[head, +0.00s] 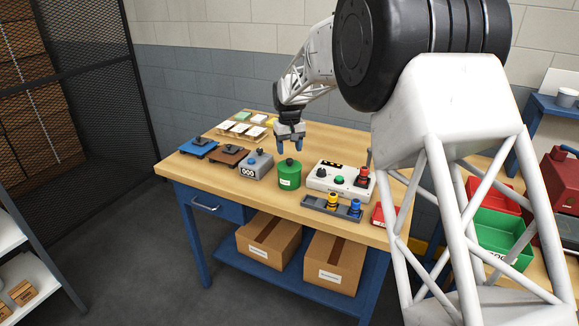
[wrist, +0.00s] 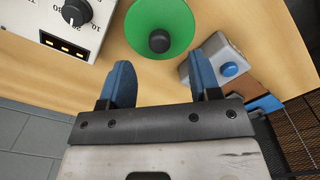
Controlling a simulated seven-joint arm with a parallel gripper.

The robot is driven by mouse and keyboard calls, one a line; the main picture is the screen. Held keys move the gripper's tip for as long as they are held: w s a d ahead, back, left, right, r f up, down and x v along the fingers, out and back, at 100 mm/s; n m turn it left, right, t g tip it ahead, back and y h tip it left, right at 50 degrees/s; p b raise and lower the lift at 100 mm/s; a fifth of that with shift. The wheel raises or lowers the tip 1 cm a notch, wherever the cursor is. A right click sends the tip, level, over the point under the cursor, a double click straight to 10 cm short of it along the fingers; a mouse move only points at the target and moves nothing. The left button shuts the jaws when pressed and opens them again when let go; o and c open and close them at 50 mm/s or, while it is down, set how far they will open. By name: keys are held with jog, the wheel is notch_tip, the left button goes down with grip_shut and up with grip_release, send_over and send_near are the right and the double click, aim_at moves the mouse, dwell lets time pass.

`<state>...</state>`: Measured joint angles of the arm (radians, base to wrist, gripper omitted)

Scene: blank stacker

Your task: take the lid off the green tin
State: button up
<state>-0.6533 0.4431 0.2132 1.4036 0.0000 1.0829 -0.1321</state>
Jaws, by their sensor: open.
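The green tin (head: 289,178) stands upright on the wooden table, with a pale label on its side. Its green lid (wrist: 174,18) is on it, with a dark round knob (wrist: 159,41) in the middle. In the head view the knob (head: 289,161) points up. My gripper (head: 290,148) hangs fingers down above the table, close over the tin. In the wrist view my gripper (wrist: 163,78) has its two blue fingers apart with nothing between them. The knob lies just beyond the fingertips, roughly centred between them.
A white control box (head: 339,182) with a dial stands right of the tin. A grey box with a blue button (head: 257,164) stands left. The table front between is clear.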

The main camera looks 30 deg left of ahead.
aim_at(290, 159)
jog(key=shift+f, duration=0.1)
jog(key=shift+f, duration=2.5)
jog(key=shift+c, duration=0.2)
jog(key=c, duration=1)
